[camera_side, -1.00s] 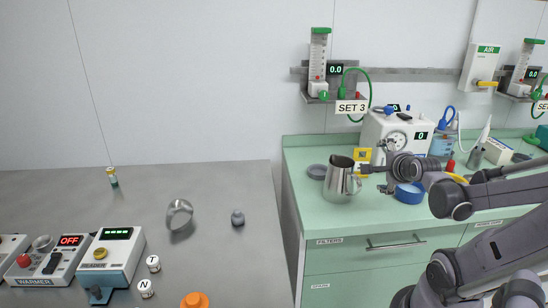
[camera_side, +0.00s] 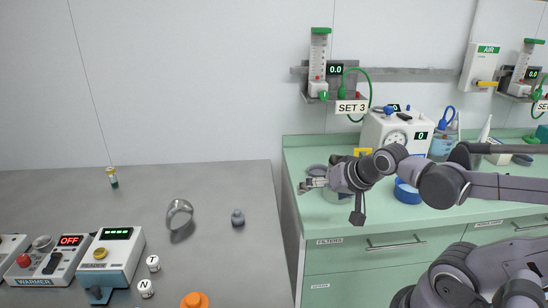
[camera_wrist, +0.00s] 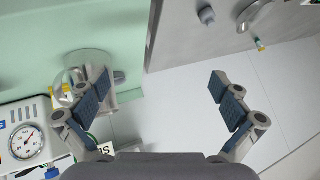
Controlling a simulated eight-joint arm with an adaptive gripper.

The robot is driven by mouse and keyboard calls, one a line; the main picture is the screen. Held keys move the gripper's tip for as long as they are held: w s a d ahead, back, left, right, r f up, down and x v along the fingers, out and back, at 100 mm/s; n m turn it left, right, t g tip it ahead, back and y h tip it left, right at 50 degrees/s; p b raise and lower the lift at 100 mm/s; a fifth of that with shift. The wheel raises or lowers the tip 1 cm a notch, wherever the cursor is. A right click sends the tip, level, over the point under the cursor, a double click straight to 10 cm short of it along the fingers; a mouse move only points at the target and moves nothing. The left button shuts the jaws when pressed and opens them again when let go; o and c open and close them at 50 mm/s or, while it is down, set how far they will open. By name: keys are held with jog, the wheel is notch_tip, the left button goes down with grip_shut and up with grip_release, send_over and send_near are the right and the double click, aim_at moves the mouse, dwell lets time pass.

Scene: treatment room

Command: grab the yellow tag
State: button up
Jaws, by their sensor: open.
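A yellow piece (camera_side: 362,151), which looks like the yellow tag, shows at the back of the green counter, in front of the white gauge machine. My arm hides its lower part in the side view. In the wrist view a small yellow patch (camera_wrist: 66,88) shows at the left, beside my left finger; I cannot tell whether it is the same piece. My gripper (camera_side: 308,185) is open above the left end of the counter, to the left of the yellow piece. In the wrist view nothing is between the fingers (camera_wrist: 158,82).
A steel jug (camera_side: 333,197) stands under my gripper, mostly hidden. A blue roll (camera_side: 405,193) lies to the right on the counter. The grey table (camera_side: 220,260) at left holds a steel ring (camera_side: 179,213), a small grey weight (camera_side: 237,217) and a vial (camera_side: 112,178).

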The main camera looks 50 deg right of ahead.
jog(key=s+a+n+g+y, duration=0.1)
jog(key=a+n+y, duration=0.1)
jog(key=a+n, duration=0.6)
jog(key=shift+s+a+n, duration=0.25)
jog(key=shift+s+n, duration=0.05)
jog(key=c, duration=0.3)
jog(key=shift+r, duration=0.1)
